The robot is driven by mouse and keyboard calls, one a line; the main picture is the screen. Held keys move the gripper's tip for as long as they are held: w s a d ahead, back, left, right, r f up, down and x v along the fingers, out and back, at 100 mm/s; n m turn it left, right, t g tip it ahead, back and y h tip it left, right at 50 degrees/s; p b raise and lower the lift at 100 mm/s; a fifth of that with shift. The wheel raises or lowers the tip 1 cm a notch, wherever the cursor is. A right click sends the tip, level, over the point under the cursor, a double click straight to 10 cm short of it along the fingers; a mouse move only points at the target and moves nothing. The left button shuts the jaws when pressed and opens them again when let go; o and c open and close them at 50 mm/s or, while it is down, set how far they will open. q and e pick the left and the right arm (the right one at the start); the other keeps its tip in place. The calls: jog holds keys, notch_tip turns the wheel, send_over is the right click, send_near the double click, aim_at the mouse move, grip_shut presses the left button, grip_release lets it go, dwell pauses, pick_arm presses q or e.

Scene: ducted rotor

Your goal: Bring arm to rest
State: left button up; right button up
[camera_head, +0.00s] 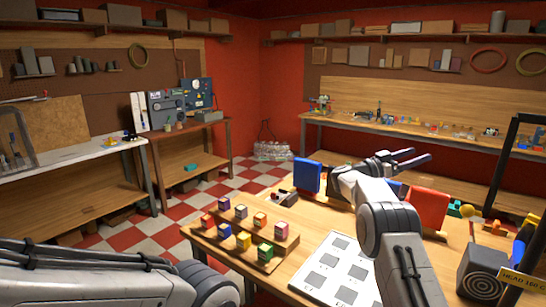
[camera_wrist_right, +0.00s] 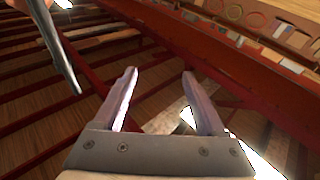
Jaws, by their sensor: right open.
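My right arm rises from the bottom of the head view over the wooden table. Its gripper (camera_head: 408,158) is held above the table, pointing to the right, with its two fingers apart. In the right wrist view the same gripper (camera_wrist_right: 160,95) is open, with nothing between its fingers. My left arm lies across the bottom left of the head view. Its gripper is not visible there.
The table (camera_head: 300,225) below holds a tiered rack of colored cubes (camera_head: 245,232), a white sheet with grey squares (camera_head: 335,272), a blue panel (camera_head: 307,176), a red panel (camera_head: 428,208) and a dark box with rings (camera_head: 484,275). Benches (camera_head: 410,133) line the walls.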

jog(key=w+a+r+n+t+y, duration=0.1)
jog(key=w+a+n+t+y, duration=0.5)
jog(key=a+n+t+y, duration=0.45)
jog(key=s+a+f+n+y, duration=0.4)
jog(key=s+a+f+y, duration=0.25)
jog(key=a+f, duration=0.2)
jog(key=s+a+f+g+y, duration=0.15)
jog(key=s+f+g, duration=0.35)
jog(key=s, duration=0.7)
jog(key=s+a+f+n+g+y, duration=0.1)
jog(key=s+a+f+g, duration=0.15)
jog(key=s+f, duration=0.65)
jog(key=s+a+f+g+y, duration=0.1)
jog(key=s+a+f+g, duration=0.2)
jog(key=s, duration=1.1)
jog(key=s+a+r+n+g, duration=0.1)
jog(key=s+a+r+n, duration=0.2)
jog(key=s+a, duration=0.3)
jog(key=s+a+r+n+g+y, duration=0.1)
jog(key=s+a+r+n+g, duration=0.1)
jog(key=s+a, duration=0.4)
jog(key=shift+s+r+n, duration=0.5)
jog(key=shift+s+n, duration=0.25)
jog(key=shift+n, duration=0.5)
